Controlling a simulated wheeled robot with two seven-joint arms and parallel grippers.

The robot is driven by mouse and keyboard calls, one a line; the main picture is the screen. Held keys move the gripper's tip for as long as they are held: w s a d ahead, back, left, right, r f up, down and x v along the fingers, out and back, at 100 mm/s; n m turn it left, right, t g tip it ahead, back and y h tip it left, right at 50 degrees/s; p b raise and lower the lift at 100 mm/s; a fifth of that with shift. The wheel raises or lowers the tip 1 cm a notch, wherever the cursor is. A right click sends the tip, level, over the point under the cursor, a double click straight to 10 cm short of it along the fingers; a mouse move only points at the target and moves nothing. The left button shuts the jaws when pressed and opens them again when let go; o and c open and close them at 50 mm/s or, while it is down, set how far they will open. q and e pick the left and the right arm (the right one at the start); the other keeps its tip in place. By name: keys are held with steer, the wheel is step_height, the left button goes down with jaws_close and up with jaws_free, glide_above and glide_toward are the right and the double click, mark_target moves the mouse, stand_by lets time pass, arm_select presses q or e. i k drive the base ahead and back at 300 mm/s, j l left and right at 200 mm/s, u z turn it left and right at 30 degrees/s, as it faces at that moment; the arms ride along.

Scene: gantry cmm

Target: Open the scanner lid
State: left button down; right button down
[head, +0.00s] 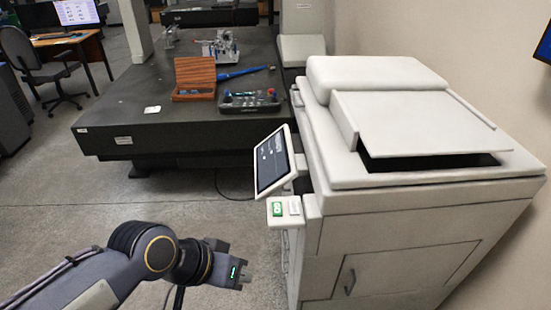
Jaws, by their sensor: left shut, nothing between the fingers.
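The scanner (385,225) is a white copier on the right side of the head view. Its pale lid (425,122) lies nearly flat on top, with a raised white block (375,75) at its back. A dark strip (430,162) shows below the lid's near edge. I cannot tell whether the lid is fully down or slightly raised. My left gripper (240,276) is shut and empty, low in front of the scanner and to its left, apart from it and well below the lid. My right gripper is not in view.
A tilted touch panel (272,161) sticks out from the scanner's left side, above a small shelf with a green label. A dark granite table (120,128) behind holds a wooden box (195,77) and a control pendant (250,101). Grey floor (150,205) lies open left of the scanner.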

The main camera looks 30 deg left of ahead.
mark_target(374, 122)
steer(key=i+j+z, duration=0.1)
steer(key=j+z, duration=0.95)
steer(key=j, duration=0.7)
steer(key=j+z, duration=0.15)
steer(key=j, duration=0.55)
steer(key=k+j, duration=0.15)
steer(key=j, duration=0.55)
steer(key=j+z, duration=0.1)
steer(key=j, duration=0.6)
steer(key=k+j+z, duration=0.1)
steer(key=j, duration=0.55)
steer(key=k, duration=0.05)
